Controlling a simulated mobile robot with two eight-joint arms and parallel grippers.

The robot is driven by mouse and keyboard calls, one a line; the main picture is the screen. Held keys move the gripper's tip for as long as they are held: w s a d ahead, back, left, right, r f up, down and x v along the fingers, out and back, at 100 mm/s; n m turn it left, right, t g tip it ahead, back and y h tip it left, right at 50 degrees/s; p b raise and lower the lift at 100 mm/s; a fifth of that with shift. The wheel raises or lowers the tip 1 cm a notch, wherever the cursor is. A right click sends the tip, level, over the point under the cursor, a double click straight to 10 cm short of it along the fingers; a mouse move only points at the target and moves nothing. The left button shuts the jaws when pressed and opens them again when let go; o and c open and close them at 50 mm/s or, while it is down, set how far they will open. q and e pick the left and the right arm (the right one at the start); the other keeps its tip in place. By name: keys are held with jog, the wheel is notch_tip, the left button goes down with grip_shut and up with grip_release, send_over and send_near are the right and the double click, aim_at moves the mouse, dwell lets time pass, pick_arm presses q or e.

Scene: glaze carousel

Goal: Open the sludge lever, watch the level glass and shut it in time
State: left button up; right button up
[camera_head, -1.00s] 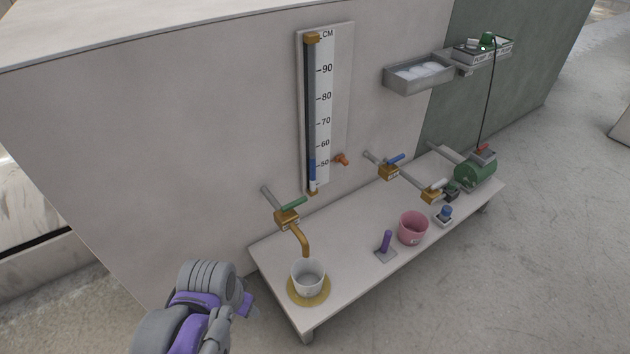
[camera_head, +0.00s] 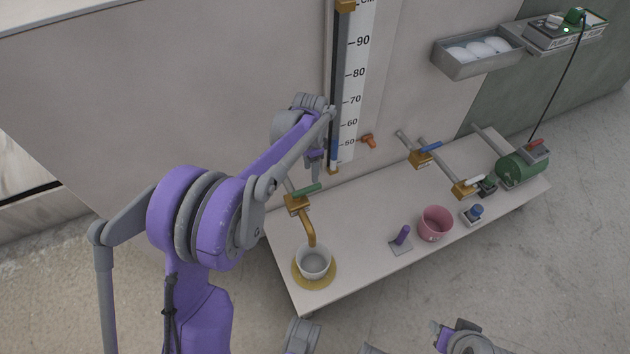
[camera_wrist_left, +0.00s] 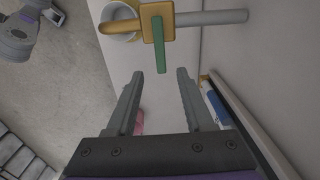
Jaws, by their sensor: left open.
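A green lever (camera_head: 306,189) sits on a brass valve (camera_head: 297,204) low on the wall; its spout points down to a white cup (camera_head: 314,261). In the left wrist view the lever (camera_wrist_left: 158,45) hangs across the pipe. My left gripper (camera_wrist_left: 160,74) is open and empty, its fingertips either side of the lever's lower end; I cannot tell if they touch. In the head view the gripper (camera_head: 317,172) points down just above the lever. The level glass (camera_head: 337,100) stands on the wall; its blue column tops out near the 50 mark. My arm partly covers its left side.
The cup stands on a round yellow mat (camera_head: 329,283) on a low bench (camera_head: 350,240). A blue lever (camera_head: 430,147), a white lever (camera_head: 474,184), a pink pot (camera_head: 435,223), a purple handle (camera_head: 402,235) and a green pump (camera_head: 522,169) are to the right. Part of my other arm shows below.

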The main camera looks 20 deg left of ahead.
aim_at(312, 187)
pick_arm(q)
notch_tip(312, 187, down, 8)
jog(key=shift+f+b, duration=0.1)
jog(key=shift+b, duration=0.75)
grip_shut()
dwell(0.9)
